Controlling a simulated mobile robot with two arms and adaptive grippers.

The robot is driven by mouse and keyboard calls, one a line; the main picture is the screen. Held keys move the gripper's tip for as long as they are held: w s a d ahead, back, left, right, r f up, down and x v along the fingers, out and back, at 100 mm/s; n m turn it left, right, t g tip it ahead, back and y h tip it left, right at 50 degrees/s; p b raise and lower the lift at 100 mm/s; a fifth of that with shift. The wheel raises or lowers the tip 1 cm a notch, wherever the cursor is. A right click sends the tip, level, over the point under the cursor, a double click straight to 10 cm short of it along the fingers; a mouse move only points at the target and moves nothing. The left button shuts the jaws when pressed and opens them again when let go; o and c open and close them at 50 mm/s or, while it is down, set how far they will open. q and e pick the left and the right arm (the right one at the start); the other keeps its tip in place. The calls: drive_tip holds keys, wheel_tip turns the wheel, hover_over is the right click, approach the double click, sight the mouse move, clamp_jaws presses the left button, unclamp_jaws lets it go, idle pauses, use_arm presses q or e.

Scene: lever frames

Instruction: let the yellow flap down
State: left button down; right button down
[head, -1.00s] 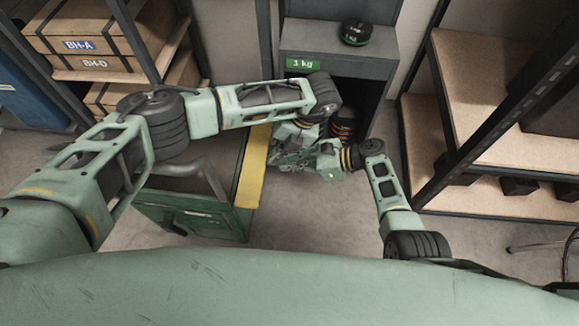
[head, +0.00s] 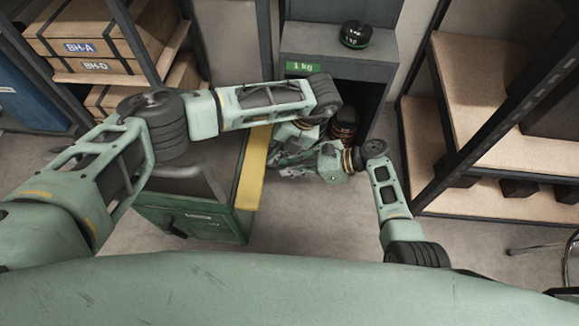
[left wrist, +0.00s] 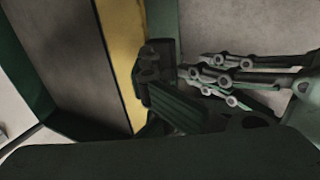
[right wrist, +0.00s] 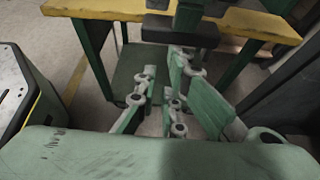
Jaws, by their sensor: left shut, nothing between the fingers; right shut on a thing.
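The yellow flap (head: 252,172) shows as a yellow strip along the right side of the green cabinet in the head view. Its edge also shows in the left wrist view (left wrist: 122,60) and in the right wrist view (right wrist: 120,9). A dark handle-like piece (right wrist: 180,30) sits at that edge. My right gripper (right wrist: 164,85) reaches in below the edge, shut on what looks like this dark piece; the contact is partly hidden. My left gripper (left wrist: 170,105) is shut and empty, close to the yellow edge. In the head view both grippers overlap beside the flap.
The green cabinet (head: 205,222) stands left of the grippers. A grey stand (head: 330,45) with a "1 kg" label and a dark weight (head: 354,35) is behind. Wooden shelves (head: 490,90) stand at the right. Floor is clear in front.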

use_arm(q)
drive_tip(key=c, duration=2.5)
unclamp_jaws()
drive_tip(key=shift+a+f, duration=0.1)
drive_tip(key=shift+f, duration=0.35)
use_arm(e)
drive_tip(key=shift+w+a+r+y, duration=0.15)
drive_tip(key=shift+w+a+r, duration=0.1)
drive_tip(key=shift+r, duration=0.3)
drive_tip(key=shift+w+a+r+y, duration=0.15)
drive_tip(key=shift+w+r, duration=0.05)
drive_tip(key=shift+r, duration=0.3)
use_arm(q)
drive_tip(key=o, duration=0.8)
use_arm(e)
drive_tip(key=shift+f, duration=0.1)
use_arm(q)
drive_tip(key=shift+r, duration=0.1)
use_arm(e)
drive_tip(key=shift+s+f, duration=0.1)
